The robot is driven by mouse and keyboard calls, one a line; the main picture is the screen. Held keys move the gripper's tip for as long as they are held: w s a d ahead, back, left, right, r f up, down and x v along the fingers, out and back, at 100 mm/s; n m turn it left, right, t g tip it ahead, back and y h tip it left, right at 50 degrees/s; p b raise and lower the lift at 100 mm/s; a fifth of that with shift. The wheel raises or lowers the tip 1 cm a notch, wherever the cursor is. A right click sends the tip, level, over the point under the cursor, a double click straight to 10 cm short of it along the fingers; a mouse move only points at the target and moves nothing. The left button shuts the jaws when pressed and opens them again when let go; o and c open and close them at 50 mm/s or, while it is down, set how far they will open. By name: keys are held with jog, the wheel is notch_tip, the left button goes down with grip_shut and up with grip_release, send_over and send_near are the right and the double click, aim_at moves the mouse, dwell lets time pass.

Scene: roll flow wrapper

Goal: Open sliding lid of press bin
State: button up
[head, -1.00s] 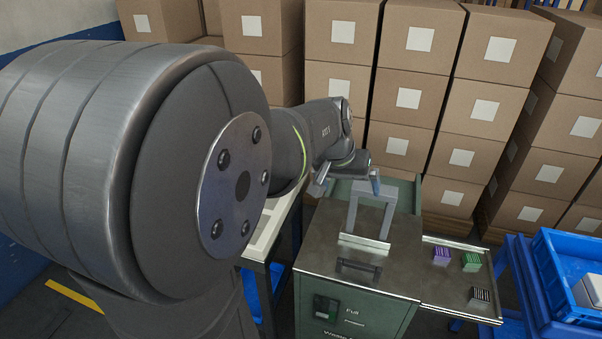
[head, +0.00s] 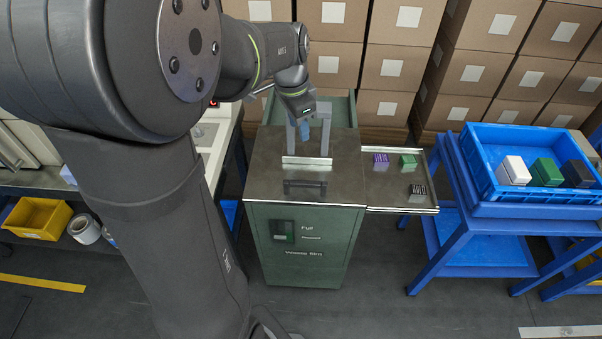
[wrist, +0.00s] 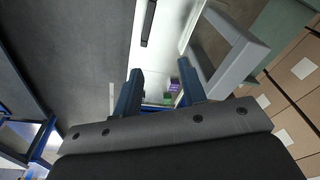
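The press bin (head: 265,240) is a green cabinet with a grey metal top (head: 340,170). A grey upright U-shaped handle (head: 325,140) stands on that top, and it shows at upper right in the wrist view (wrist: 232,62). A dark bar handle (head: 304,184) lies nearer the front edge. My gripper (head: 303,132) is by the left upright of the grey handle in the head view; contact cannot be told. In the wrist view my gripper (wrist: 160,88) has its blue fingers spread, with nothing held between them, and the grey handle lies beside the right finger.
A side shelf (head: 385,194) with purple (head: 380,160), green (head: 408,161) and black (head: 417,191) blocks adjoins the bin's right. A blue tray (head: 530,195) on a blue stand is farther right. Stacked cartons (head: 395,68) stand close behind.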

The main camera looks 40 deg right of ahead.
notch_tip(320, 180, down, 2)
jog(key=s+d+m+y, duration=0.1)
jog(key=s+m+y, duration=0.1)
jog(key=m, duration=0.4)
send_near(305, 182)
notch_tip(305, 182, down, 8)
jog(key=shift+a+f, duration=0.15)
jog(key=shift+f, duration=0.1)
grip_shut()
